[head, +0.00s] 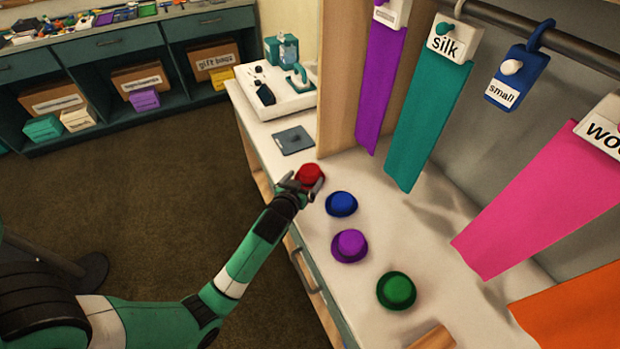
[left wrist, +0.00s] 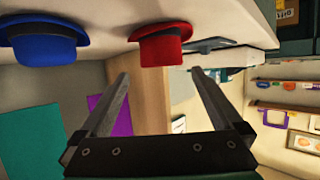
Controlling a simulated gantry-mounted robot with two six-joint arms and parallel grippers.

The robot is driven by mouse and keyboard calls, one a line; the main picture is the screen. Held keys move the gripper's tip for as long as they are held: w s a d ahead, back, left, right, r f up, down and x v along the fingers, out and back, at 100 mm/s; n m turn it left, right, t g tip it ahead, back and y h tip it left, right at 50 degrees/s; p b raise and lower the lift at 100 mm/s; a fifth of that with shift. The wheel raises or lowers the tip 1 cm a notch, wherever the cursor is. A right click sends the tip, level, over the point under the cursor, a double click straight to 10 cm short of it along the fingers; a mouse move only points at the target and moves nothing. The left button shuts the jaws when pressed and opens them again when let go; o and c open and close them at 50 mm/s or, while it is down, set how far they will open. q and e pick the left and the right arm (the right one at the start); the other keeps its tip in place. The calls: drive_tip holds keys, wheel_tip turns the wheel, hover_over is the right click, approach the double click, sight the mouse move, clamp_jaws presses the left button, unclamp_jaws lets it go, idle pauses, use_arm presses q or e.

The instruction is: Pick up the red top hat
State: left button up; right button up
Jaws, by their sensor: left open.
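The red top hat (head: 310,174) sits on the white counter, at the far end of a row of hats in the head view. My left gripper (head: 301,186) is right at the red hat, its fingers overlapping the hat's near side in that view. In the left wrist view the red hat (left wrist: 163,45) is beyond the two fingers, which are spread wide with an empty gap between them (left wrist: 160,75). I cannot tell whether a finger touches the hat. My right gripper is in neither view.
A blue hat (head: 341,204) is closest to the red one, then a purple hat (head: 349,245) and a green hat (head: 396,290). A wooden panel (head: 340,80) stands just behind the red hat. A dark flat pad (head: 293,140) lies beyond it. Coloured cloths hang above the counter.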

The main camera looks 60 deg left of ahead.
sight(309, 171)
use_arm(q)
drive_tip(key=shift+w+a+f, duration=0.3)
drive_tip(key=shift+w+a, duration=0.15)
drive_tip(key=shift+a, duration=0.05)
drive_tip(key=b+x, duration=0.2)
drive_tip(key=x, duration=0.3)
drive_tip(key=shift+a+b, duration=0.15)
drive_tip(key=shift+b, duration=0.25)
drive_tip(key=shift+r, duration=0.1)
drive_tip(key=shift+c, duration=0.2)
drive_tip(key=c, duration=1.1)
